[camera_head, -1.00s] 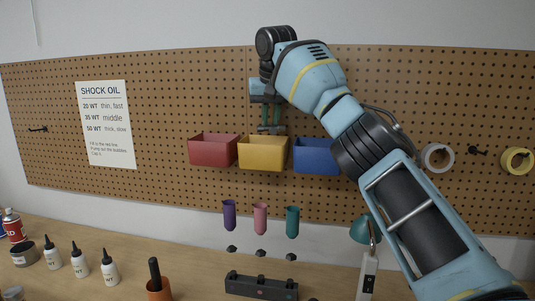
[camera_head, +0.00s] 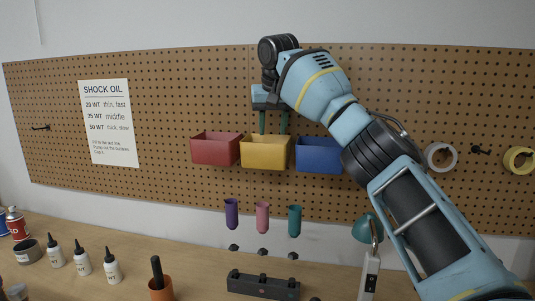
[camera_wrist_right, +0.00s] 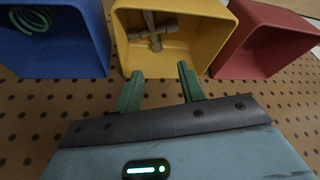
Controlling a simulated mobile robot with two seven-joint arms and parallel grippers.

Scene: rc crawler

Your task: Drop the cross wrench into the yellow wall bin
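The yellow wall bin (camera_head: 264,153) hangs on the pegboard between a red and a blue bin. In the right wrist view the inside of the yellow bin (camera_wrist_right: 205,35) shows, with the grey cross wrench (camera_wrist_right: 152,32) in it. The wrench is hidden in the head view. My right gripper (camera_head: 273,131) is above the yellow bin, its fingers pointing down. In the right wrist view the green fingers (camera_wrist_right: 158,75) are apart with nothing between them, clear of the wrench. My left gripper is not in view.
The red bin (camera_head: 214,149) and blue bin (camera_head: 318,156) flank the yellow one. A green coil (camera_wrist_right: 32,18) lies in the blue bin. Coloured tubes (camera_head: 262,217) hang below. Bottles (camera_head: 83,262) and a dark block (camera_head: 262,286) stand on the bench.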

